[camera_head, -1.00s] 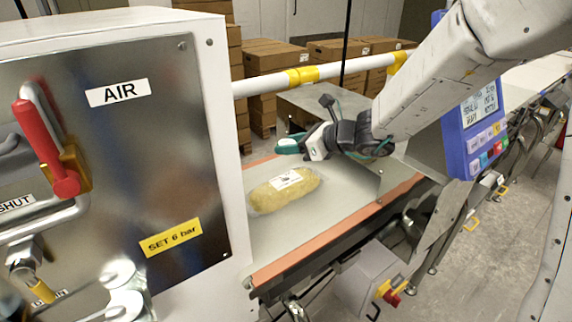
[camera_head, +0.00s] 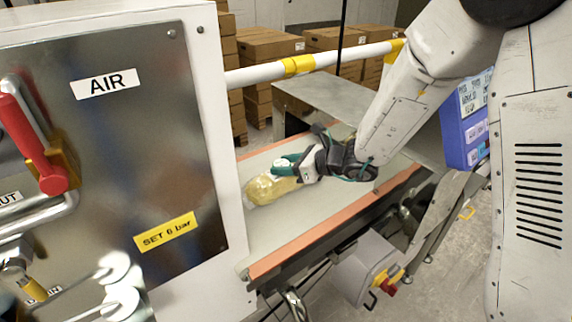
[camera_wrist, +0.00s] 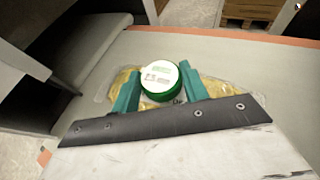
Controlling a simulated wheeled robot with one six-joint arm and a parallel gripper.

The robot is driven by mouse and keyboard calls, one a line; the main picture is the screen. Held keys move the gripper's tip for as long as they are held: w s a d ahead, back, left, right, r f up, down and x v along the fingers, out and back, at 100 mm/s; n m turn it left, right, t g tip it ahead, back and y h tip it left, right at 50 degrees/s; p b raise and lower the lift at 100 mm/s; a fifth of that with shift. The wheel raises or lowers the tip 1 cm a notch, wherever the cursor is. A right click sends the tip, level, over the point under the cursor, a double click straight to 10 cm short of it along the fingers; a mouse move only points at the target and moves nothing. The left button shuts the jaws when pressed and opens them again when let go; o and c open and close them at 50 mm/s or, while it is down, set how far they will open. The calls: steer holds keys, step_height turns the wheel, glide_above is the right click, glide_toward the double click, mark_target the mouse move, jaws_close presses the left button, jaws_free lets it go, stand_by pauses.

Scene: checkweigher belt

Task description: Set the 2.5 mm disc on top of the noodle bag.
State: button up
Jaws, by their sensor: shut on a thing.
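The noodle bag (camera_head: 262,190) is a clear bag of yellow noodles lying on the belt; my gripper covers its right part in the head view. In the wrist view the bag (camera_wrist: 208,90) shows behind and to both sides of the fingers. My gripper (camera_head: 290,166) has green fingers and is over the bag. In the wrist view its fingers (camera_wrist: 158,88) are on either side of a round disc (camera_wrist: 160,72) with a white top and green rim, and it is shut on this disc. The disc's label is too small to read. I cannot tell whether disc and bag touch.
The grey belt (camera_head: 310,213) has orange edges and is clear in front of the bag. A steel cabinet marked AIR (camera_head: 120,130) stands close at the left. A white rail (camera_head: 262,75) with yellow bands crosses behind. A metal hood (camera_head: 325,100) stands behind my arm.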

steer(key=shift+f, duration=0.15)
steer(key=o, duration=1)
steer(key=shift+s+d+r, duration=0.1)
steer(key=shift+d+r, duration=0.1)
steer(key=shift+r, duration=0.1)
steer(key=v, duration=1.1)
steer(key=shift+s+d+r, duration=0.1)
steer(key=shift+d, duration=0.15)
steer(key=s+r+n+g+h, duration=0.1)
steer(key=s+r+n+g, duration=0.25)
steer(key=s+n, duration=0.35)
steer(key=s+r+n+g+h, duration=0.1)
steer(key=s+r+n+g, duration=0.1)
steer(key=s+r+n, duration=0.35)
steer(key=s+d+n+h, duration=0.3)
steer(key=s+d, duration=0.2)
steer(key=s+d+r+n+h, duration=0.1)
steer(key=s+d+n+h, duration=0.2)
steer(key=s+d+n, duration=0.1)
steer(key=s+d+n+h, duration=0.3)
steer(key=s+d+n, duration=0.1)
steer(key=s, duration=0.3)
steer(key=shift+s+d+r+h, duration=0.15)
steer(key=shift+s+d+h, duration=0.05)
steer(key=shift+d, duration=0.25)
steer(key=shift+s+d+r+h, duration=0.15)
steer(key=shift+s+d+h, duration=0.05)
steer(key=shift+d, duration=0.25)
